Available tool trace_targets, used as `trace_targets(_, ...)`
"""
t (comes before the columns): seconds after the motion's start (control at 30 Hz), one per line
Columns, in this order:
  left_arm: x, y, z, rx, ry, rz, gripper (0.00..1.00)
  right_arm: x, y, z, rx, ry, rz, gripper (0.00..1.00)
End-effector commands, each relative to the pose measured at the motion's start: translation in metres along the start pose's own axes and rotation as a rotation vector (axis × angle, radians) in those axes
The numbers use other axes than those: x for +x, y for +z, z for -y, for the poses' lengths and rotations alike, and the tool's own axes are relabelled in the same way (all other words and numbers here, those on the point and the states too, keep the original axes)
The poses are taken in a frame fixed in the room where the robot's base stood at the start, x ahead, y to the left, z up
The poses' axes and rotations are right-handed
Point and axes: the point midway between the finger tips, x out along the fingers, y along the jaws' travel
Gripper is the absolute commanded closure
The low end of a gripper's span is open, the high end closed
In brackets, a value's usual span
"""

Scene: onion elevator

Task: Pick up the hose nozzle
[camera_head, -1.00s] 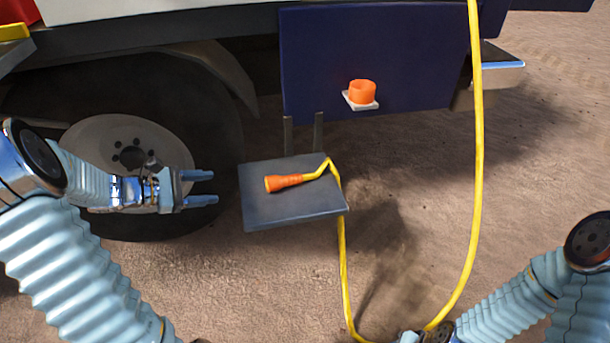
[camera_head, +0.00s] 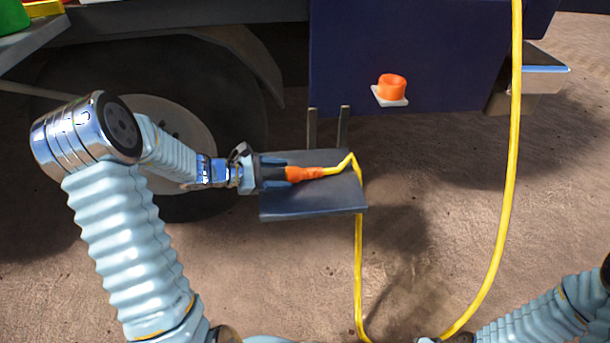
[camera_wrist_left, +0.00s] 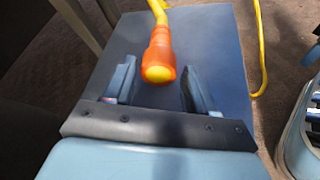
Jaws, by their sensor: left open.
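The orange hose nozzle (camera_head: 304,174) lies on a dark tray (camera_head: 312,208), with its yellow hose running off the tray's right side. My left gripper (camera_head: 284,173) is at the left part of the tray, at the nozzle's near end. In the left wrist view the nozzle (camera_wrist_left: 159,55) has its yellow tip between the two open fingers, with gaps on both sides. The left gripper (camera_wrist_left: 158,85) is open and holds nothing.
A dark blue panel (camera_head: 420,60) with an orange round fitting (camera_head: 392,87) stands behind the tray. The yellow hose (camera_head: 512,160) hangs in a long loop on the right. A large wheel (camera_head: 240,100) is behind my left arm. Bare ground lies around the tray.

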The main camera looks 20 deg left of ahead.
Motion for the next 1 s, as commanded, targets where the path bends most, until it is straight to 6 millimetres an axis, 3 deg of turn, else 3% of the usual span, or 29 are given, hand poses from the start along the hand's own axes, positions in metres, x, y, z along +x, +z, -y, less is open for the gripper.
trace_targets(0.1,0.0163,0.0001,0.0003,0.001,-0.002,0.001,0.44,0.0027,0.0001,-0.0007,0.000,-0.001,0.001,0.57)
trace_targets(0.3,0.0174,0.0007,-0.0006,0.000,0.001,0.000,0.44,0.0022,0.0001,-0.0004,0.000,-0.001,0.001,0.57)
trace_targets(0.67,0.0170,0.0010,-0.0008,0.001,0.001,0.001,0.95,0.0021,0.0001,-0.0005,0.000,-0.001,0.001,0.57)
trace_targets(1.0,0.0146,0.0068,-0.0035,0.003,0.001,0.001,0.96,0.0001,0.0000,0.0001,0.000,0.000,0.000,0.57)
